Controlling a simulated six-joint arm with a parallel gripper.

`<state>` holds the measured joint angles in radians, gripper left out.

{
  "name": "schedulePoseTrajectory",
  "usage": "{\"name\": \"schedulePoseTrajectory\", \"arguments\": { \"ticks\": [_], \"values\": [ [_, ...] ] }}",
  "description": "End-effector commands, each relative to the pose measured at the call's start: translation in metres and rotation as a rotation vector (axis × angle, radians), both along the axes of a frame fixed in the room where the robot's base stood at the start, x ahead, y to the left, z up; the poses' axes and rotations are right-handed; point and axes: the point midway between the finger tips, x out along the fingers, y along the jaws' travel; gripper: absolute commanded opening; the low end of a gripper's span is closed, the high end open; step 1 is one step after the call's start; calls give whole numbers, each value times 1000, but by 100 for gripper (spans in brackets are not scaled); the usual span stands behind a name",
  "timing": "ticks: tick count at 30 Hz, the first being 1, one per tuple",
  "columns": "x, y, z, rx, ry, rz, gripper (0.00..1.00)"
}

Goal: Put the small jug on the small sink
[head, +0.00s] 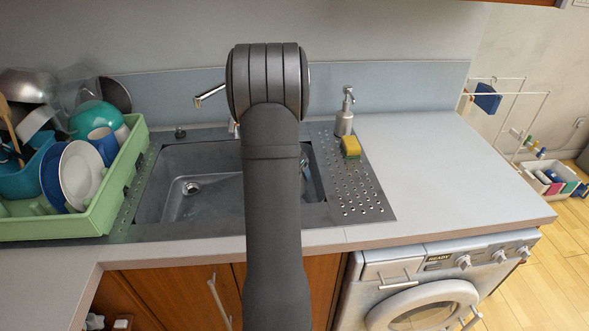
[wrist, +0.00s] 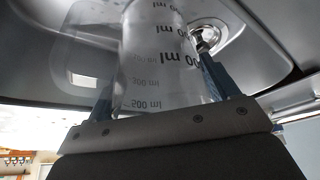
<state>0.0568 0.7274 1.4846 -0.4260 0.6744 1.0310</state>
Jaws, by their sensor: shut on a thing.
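The small jug (wrist: 158,60) is clear, with dark ml marks, and fills the middle of the wrist view. My gripper (wrist: 160,78) is shut on it, one finger on each side. The metal sink (head: 165,205) is in the middle of the head view, and its round drain (head: 192,188) shows left of my arm. A drain (wrist: 207,36) also shows beyond the jug in the wrist view. My arm hides the middle of the sink, the jug and most of my gripper in the head view. I cannot tell whether the jug touches the sink.
A green dish rack (head: 125,165) full of dishes stands left of the sink. A tap (head: 210,95) is behind. The counter (head: 440,170) at right is clear.

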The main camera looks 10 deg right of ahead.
Motion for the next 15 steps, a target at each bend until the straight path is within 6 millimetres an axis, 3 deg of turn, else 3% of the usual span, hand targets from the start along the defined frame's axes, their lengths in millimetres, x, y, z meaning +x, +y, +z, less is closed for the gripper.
{"name": "schedulePoseTrajectory", "arguments": {
  "ticks": [12,13,15],
  "values": [
    [0,0,-5,-1,-1,0,53],
    [0,0,-5,-1,-1,0,86],
    [0,0,-5,-1,-1,0,99]
  ]
}}
